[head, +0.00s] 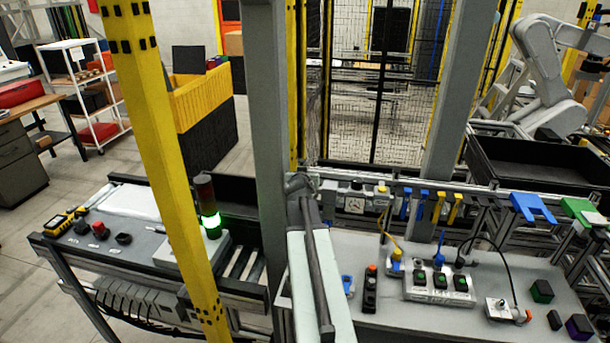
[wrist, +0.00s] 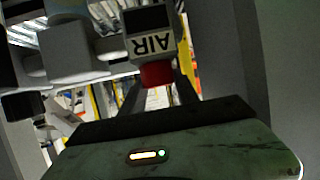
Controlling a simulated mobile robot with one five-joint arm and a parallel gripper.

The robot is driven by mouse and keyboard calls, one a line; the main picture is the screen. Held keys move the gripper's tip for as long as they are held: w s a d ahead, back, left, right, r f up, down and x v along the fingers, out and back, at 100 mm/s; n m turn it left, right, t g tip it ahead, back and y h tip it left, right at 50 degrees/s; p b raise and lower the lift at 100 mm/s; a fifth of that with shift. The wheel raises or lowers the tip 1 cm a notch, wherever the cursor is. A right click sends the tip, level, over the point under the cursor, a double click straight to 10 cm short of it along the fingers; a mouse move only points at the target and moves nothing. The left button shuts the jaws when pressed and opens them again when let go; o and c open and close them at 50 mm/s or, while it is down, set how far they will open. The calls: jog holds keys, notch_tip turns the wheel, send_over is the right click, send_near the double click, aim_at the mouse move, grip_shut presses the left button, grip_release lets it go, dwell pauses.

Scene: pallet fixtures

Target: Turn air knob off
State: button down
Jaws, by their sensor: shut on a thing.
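The air knob (wrist: 157,74) is red and shows in the wrist view just below a white block labelled AIR (wrist: 151,45), whose lettering appears upside down. My gripper (wrist: 160,88) has its dark fingers on either side of the knob and is shut on it. The fingertips are partly hidden, and I cannot tell the knob's turn position. In the head view my gripper (head: 300,186) is at the left end of the rail, beside a pressure gauge (head: 355,204). The knob is hidden there.
A grey post (head: 266,120) stands close left of my arm, with a yellow post (head: 160,150) further left. Below the rail is a grey bench (head: 400,318) with a switch box (head: 438,287) and cables. Blue and yellow clips (head: 438,207) hang right of the gauge.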

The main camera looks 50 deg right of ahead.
jog(key=shift+a+f, duration=0.1)
jog(key=shift+f, duration=0.05)
jog(key=c, duration=0.9)
grip_release()
jog(key=p+v, duration=0.3)
jog(key=v, duration=0.4)
jog(key=shift+s+a, duration=0.2)
jog(key=shift+a, duration=0.1)
